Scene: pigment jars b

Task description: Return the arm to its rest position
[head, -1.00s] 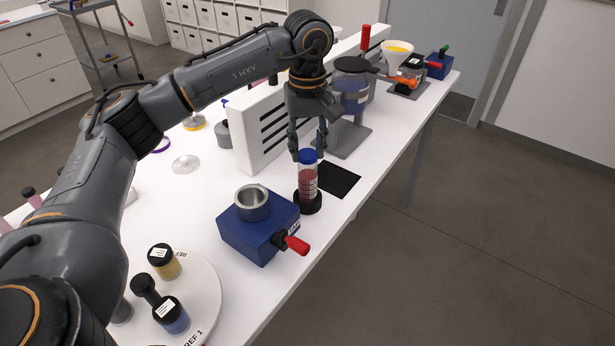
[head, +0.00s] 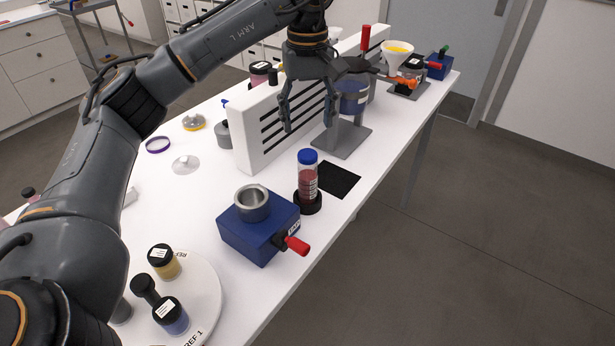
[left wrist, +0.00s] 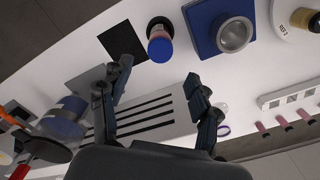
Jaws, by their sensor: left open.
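My left arm (head: 160,95) reaches in from the left of the head view over the white table. My left gripper (head: 307,125) is open and empty, pointing down in front of the slotted white panel. In the left wrist view its two fingers (left wrist: 160,92) are spread apart with nothing between them. A tube of red pigment with a blue cap (head: 308,178) stands upright in a black round base, below the gripper and apart from it. The tube also shows in the left wrist view (left wrist: 160,45). My right gripper is not in view.
A blue box with a metal cup and red handle (head: 258,232) stands left of the tube. The slotted white panel (head: 250,135) and a blue jar on a grey stand (head: 353,95) are close to the gripper. A black mat (head: 338,180) lies bare. A white disc (head: 208,300) holds jars.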

